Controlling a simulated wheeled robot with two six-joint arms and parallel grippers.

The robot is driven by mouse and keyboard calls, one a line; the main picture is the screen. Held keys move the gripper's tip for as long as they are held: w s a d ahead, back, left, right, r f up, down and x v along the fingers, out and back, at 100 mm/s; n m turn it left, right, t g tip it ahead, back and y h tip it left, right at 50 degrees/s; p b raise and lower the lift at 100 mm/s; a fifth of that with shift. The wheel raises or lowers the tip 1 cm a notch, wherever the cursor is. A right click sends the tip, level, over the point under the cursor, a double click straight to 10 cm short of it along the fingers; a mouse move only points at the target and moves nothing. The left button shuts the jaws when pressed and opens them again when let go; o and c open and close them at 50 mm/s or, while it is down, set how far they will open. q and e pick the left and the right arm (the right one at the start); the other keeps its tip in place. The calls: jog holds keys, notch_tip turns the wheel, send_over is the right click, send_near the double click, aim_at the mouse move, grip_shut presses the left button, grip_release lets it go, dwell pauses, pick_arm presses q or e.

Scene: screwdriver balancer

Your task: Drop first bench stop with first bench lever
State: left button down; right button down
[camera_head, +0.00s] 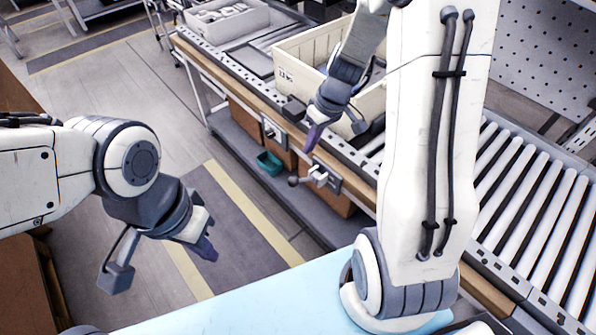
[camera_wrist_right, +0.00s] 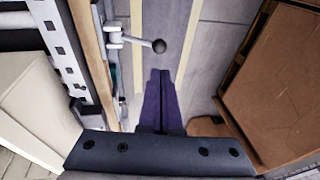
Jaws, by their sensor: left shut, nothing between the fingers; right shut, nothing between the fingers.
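A bench lever (camera_head: 316,175) with a dark ball knob (camera_head: 293,181) sticks out from the bench's front side. In the right wrist view the lever (camera_wrist_right: 128,40) lies just beyond the fingertips, its ball (camera_wrist_right: 158,46) close to them with no clear contact. A second silver lever fitting (camera_head: 270,131) sits further along the same side. No label shows which is first. I cannot make out a bench stop for certain. My right gripper (camera_head: 312,138) is shut and empty, purple fingers pointing down beside the bench; they also show in the wrist view (camera_wrist_right: 161,80). My left gripper (camera_head: 207,250) is shut, empty, over the floor.
The roller conveyor bench (camera_head: 520,190) runs along the right side. A cream crate (camera_head: 300,55) stands on it behind my right gripper, and a grey tray (camera_head: 228,22) further back. A teal bin (camera_head: 269,163) and brown boxes (camera_head: 245,117) are below. The aisle floor at left is clear.

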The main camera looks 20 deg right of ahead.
aim_at(295, 179)
jog(key=b+x, duration=0.1)
jog(key=x, duration=1.1)
jog(key=shift+d+f, duration=0.1)
jog(key=shift+d, duration=0.1)
